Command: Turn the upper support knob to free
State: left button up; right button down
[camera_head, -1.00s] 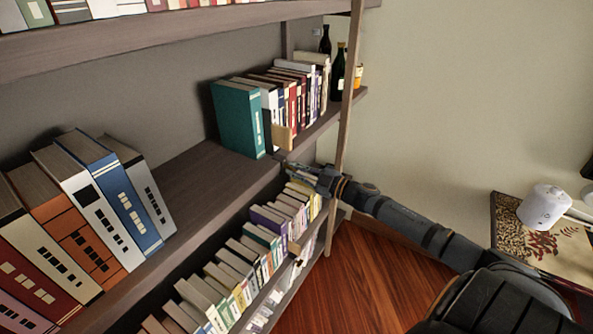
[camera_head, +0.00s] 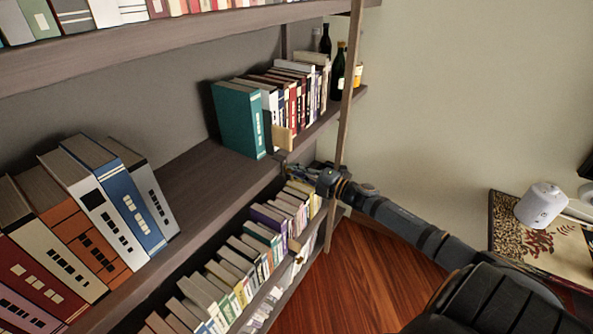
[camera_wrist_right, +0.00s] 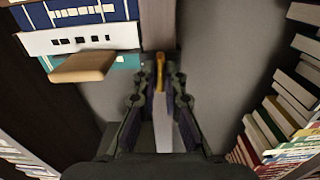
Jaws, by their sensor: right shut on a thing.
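The upper support knob (camera_wrist_right: 160,72) is a small yellow-gold piece at the shelf's edge in the right wrist view. My right gripper (camera_wrist_right: 160,84) has its two fingers closed around it, with the fingertips on either side. How far the knob is turned cannot be told. In the head view my right gripper (camera_head: 298,168) reaches in from the right to the front edge of the middle shelf (camera_head: 205,178), just below the wooden block (camera_head: 283,138). The knob is hidden there by the gripper and shelf. My left gripper is not in view.
A teal book (camera_head: 238,120) and a book row stand above my gripper, with dark bottles (camera_head: 338,72) behind. Lower-shelf books (camera_head: 262,235) lie close beneath it. A shelf post (camera_head: 345,120) stands near my wrist. The floor (camera_head: 345,275) at right is clear.

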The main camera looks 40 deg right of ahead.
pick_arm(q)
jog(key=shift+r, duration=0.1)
pick_arm(e)
jog(key=shift+r+n, duration=0.1)
jog(key=shift+n, duration=0.5)
jog(key=c, duration=1.4)
grip_release()
jog(key=shift+w, duration=0.15)
jog(key=shift+c, duration=0.2)
